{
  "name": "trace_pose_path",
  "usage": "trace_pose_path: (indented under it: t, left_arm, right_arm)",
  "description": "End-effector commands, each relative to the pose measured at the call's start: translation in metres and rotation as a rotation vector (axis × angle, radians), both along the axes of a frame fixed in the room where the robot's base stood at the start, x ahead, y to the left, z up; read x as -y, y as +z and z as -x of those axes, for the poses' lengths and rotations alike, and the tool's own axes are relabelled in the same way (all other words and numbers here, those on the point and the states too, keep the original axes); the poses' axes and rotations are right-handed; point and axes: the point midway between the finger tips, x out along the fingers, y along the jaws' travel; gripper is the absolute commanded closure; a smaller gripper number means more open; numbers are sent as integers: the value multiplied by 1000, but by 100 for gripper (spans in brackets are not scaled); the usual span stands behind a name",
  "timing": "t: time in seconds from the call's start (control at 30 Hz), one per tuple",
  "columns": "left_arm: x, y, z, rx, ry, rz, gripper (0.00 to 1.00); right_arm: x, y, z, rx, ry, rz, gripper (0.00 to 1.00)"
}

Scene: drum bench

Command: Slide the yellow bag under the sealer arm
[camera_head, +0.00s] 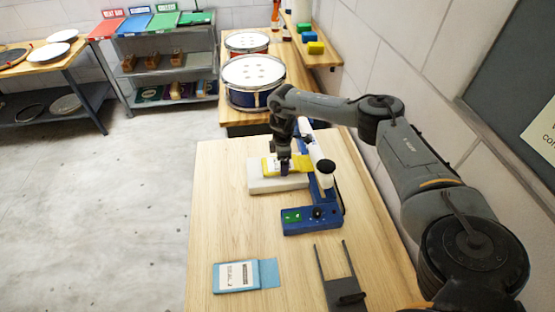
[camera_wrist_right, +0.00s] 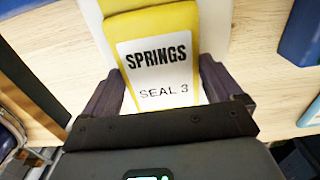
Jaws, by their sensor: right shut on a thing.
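The yellow bag (camera_head: 267,166) lies on a white block (camera_head: 262,187) left of the blue sealer (camera_head: 313,220). In the right wrist view the bag (camera_wrist_right: 140,22) has a white label reading "SPRINGS SEAL 3". The sealer has a white arm with a black knob (camera_head: 326,167) and a green switch. My left gripper is in neither view.
A blue labelled bag (camera_head: 237,276) lies at the near left of the bench, and a dark two-pronged rack (camera_head: 342,288) stands at the near right. Drums (camera_head: 254,72) stand behind on another table.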

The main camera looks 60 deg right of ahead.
Motion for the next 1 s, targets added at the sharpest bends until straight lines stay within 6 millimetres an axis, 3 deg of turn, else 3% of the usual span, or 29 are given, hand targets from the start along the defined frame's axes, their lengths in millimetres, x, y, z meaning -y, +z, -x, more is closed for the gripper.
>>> trace_pose_path:
  t: [0.43, 1.0]
  left_arm:
    - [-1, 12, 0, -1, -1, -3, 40]
    - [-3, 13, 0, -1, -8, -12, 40]
  right_arm:
    - [14, 0, 19, 0, -1, 0, 39]
    - [18, 0, 24, 1, 0, 1, 39]
